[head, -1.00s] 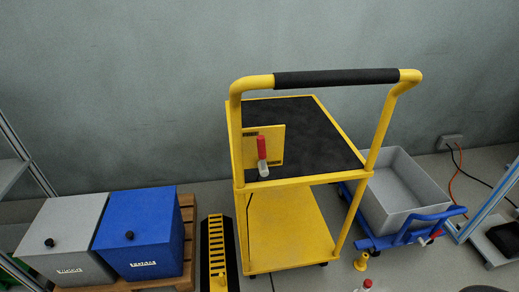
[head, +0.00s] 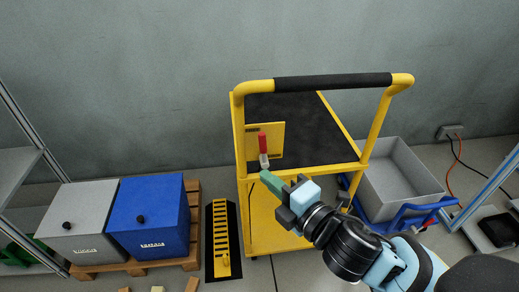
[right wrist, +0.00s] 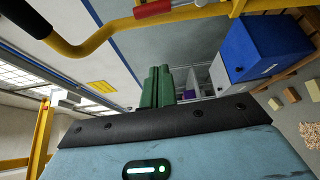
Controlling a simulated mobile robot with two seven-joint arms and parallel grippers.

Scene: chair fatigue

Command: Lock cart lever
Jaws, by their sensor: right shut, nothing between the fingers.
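The yellow cart (head: 365,150) stands ahead with a black deck and an upright handle with a black grip. A yellow plate (head: 277,140) on its near left side carries the lever (head: 262,141), which has a red grip and a pale metal lower part and stands upright. In the right wrist view the red grip (right wrist: 152,9) shows at the top edge. My right gripper (head: 268,178) reaches in from the lower right, its green fingers together and empty, just below the lever in the picture. I cannot tell whether they touch it. The same fingers (right wrist: 158,88) show closed in the wrist view.
A blue box (head: 150,222) and a grey box (head: 82,222) stand on a wooden pallet at left. A black-and-yellow slotted strip (head: 221,240) lies on the floor beside the cart. A grey bin on a blue trolley (head: 395,182) stands at right. A wall closes the back.

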